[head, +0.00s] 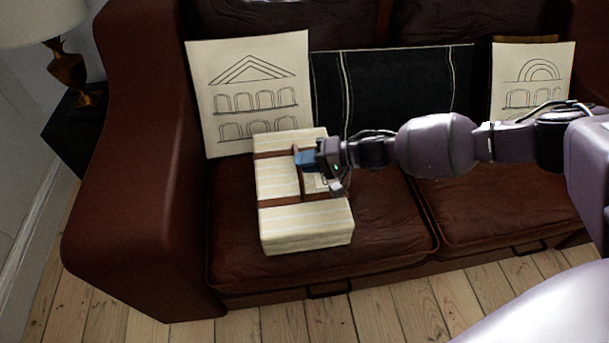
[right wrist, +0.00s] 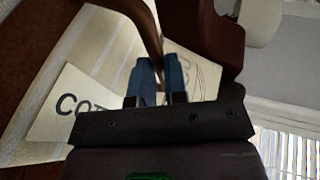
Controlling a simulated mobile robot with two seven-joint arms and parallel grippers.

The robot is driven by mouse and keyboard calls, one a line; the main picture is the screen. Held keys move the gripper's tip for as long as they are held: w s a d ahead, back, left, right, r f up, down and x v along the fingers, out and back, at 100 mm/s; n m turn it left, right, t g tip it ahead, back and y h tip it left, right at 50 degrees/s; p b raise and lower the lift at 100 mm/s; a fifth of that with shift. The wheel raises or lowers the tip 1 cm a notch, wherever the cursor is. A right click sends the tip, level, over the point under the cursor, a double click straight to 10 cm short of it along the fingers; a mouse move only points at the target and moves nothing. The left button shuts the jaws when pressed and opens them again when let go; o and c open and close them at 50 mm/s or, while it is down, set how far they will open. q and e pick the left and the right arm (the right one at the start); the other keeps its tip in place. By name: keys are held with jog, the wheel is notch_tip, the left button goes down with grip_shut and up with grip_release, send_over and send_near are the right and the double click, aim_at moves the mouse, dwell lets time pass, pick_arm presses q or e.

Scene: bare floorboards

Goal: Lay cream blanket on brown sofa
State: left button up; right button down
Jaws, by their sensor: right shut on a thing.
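The cream blanket (head: 305,226) is a folded, striped bundle with brown straps and a pale label. It lies on the left seat cushion of the brown sofa (head: 130,190), or just over it; contact underneath is hard to tell. My right gripper (head: 306,160) reaches in from the right over the top of the bundle. In the right wrist view its blue fingers (right wrist: 158,78) are closed around a brown strap of the blanket (right wrist: 28,110). The lettered label shows beside the fingers there. My left gripper is not in view.
A cream cushion with a building drawing (head: 250,85) leans on the backrest just behind the blanket. A black cushion (head: 395,90) and another cream cushion (head: 530,75) stand to the right. A lamp (head: 68,70) stands beyond the left armrest. The right seat (head: 490,205) is clear.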

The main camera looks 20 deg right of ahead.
aim_at(305, 174)
notch_tip(305, 174, down, 5)
jog(key=shift+f+b, duration=0.1)
jog(key=shift+b, duration=0.85)
jog(key=shift+f, duration=0.15)
jog(key=shift+r, duration=0.25)
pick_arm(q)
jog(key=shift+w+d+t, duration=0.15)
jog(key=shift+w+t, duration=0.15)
pick_arm(e)
jog(key=shift+f, duration=0.1)
jog(key=c, duration=1.6)
grip_release()
jog(key=shift+f, duration=0.2)
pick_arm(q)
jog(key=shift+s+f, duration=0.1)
pick_arm(e)
jog(key=o, duration=0.5)
jog(key=shift+c, duration=0.2)
